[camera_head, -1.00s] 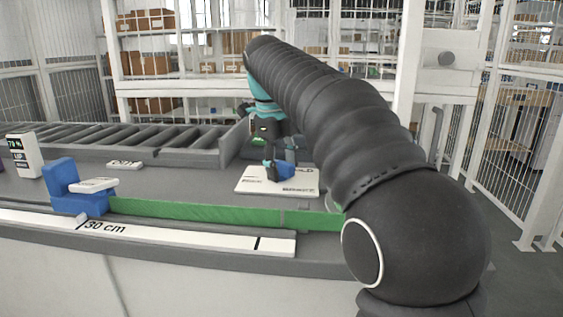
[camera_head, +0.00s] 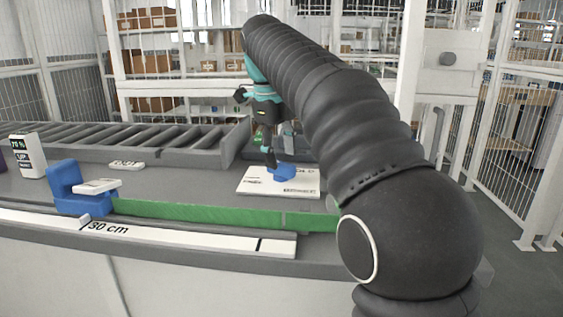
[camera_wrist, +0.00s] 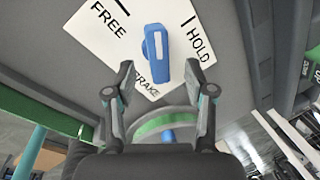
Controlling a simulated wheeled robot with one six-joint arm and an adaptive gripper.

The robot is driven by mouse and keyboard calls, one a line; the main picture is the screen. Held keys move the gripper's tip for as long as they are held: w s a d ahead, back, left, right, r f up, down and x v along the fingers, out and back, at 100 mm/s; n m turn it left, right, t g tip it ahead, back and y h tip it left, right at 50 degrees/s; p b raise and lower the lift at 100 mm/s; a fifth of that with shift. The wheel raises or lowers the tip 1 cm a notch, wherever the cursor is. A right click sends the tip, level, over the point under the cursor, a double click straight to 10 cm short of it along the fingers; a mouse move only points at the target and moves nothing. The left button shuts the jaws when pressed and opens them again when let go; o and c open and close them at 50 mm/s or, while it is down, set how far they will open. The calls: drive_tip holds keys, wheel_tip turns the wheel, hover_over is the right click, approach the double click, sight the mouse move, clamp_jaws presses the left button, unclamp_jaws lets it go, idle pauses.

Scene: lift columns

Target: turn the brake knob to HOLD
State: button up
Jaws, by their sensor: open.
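The blue brake knob (camera_wrist: 157,60) with a white pointer line stands on a white plate (camera_wrist: 88,35) marked FREE, HOLD and BRAKE. In the wrist view its line points up the picture, between the FREE and HOLD marks and short of lining up with the HOLD mark (camera_wrist: 188,22). My gripper (camera_wrist: 160,72) is open, one finger on each side of the knob, with gaps visible on both sides. In the head view the knob (camera_head: 284,174) and plate (camera_head: 308,188) lie beyond the green strip, with my gripper (camera_head: 269,158) just above and left of the knob.
A green strip (camera_head: 220,215) and a white 30 cm scale (camera_head: 180,236) run along the front of the bench. A blue block (camera_head: 66,185) and a white display post (camera_head: 29,157) stand at left. A roller conveyor (camera_head: 120,138) lies behind.

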drive_tip(key=shift+s+a+r, duration=0.1)
drive_tip(key=shift+s+r, duration=0.05)
drive_tip(key=shift+r, duration=0.7)
drive_tip(key=shift+s+d+r, duration=0.1)
drive_tip(key=shift+s+r, duration=0.1)
drive_tip(key=shift+r, duration=0.7)
drive_tip(key=shift+s+a+r, duration=0.1)
drive_tip(key=shift+s+r, duration=0.05)
drive_tip(key=shift+r, duration=0.7)
